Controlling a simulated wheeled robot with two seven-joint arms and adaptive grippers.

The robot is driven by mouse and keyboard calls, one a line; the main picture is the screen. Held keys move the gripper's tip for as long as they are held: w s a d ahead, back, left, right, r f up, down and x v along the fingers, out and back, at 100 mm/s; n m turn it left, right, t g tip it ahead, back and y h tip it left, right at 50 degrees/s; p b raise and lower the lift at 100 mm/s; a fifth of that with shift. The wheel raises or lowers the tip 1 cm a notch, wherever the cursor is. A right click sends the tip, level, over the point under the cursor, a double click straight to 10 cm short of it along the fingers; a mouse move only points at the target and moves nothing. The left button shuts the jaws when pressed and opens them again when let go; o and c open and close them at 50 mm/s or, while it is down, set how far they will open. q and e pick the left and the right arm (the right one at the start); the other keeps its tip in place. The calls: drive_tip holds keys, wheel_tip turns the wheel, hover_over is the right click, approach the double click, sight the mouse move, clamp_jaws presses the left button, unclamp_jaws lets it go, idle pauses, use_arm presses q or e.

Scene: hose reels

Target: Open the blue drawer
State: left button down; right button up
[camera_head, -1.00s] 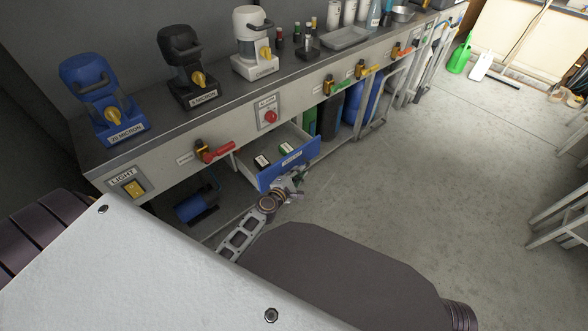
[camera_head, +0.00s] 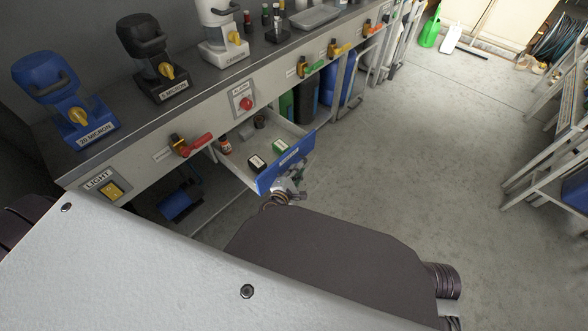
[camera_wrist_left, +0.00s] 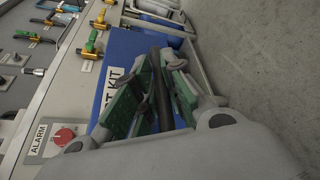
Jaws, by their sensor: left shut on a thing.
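The blue drawer (camera_head: 287,164) stands pulled out from under the grey counter, with its white inside showing in the head view. Small boxes, a red-capped item and a dark round item lie in it. My left gripper (camera_head: 291,187) is at the outer side of the blue front, mostly hidden behind my own arm. In the left wrist view the gripper (camera_wrist_left: 158,95) has its green-padded fingers shut on a dark bar handle (camera_wrist_left: 156,70) on the blue front (camera_wrist_left: 122,45), beside a label ending in "KIT". My right gripper is not in view.
The counter (camera_head: 140,130) carries blue, black and white filter housings. A red-handled valve (camera_head: 192,145), an alarm button (camera_head: 246,103) and a light switch (camera_head: 110,190) are on its front. Open grey floor (camera_head: 400,160) lies right of the drawer. Metal racks stand at the far right.

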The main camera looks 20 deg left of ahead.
use_arm(q)
drive_tip(key=c, duration=1.8)
unclamp_jaws()
drive_tip(key=shift+o, duration=0.2)
drive_tip(key=shift+s, duration=0.2)
drive_tip(key=v, duration=1.1)
drive_tip(key=shift+s, duration=0.35)
drive_tip(key=shift+r, duration=0.1)
